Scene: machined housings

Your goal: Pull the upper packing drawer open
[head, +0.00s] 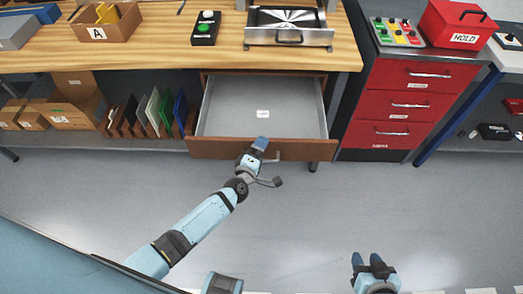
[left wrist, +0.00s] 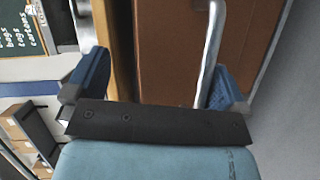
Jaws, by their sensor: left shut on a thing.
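The packing drawer (head: 215,105) under the wooden bench is pulled well out, showing its grey inside and a white label (head: 263,114) on its floor. Its brown front (head: 310,152) has a metal handle (head: 278,156), which also shows in the left wrist view (left wrist: 211,50). My left gripper (head: 261,144) is at the middle of the drawer front, shut on the handle; the exact contact is partly hidden. In the left wrist view its blue fingers stand either side of the handle and front edge. My right gripper (head: 367,260) is open and empty, low over the floor.
Red drawers (head: 405,103) stand right of the bench, with a red HOLD box (head: 457,27) on top. The bench holds a box marked A (head: 107,24), a button box (head: 206,28) and a metal fixture (head: 288,27). Boards (head: 150,112) stand at left below. The floor in front is clear.

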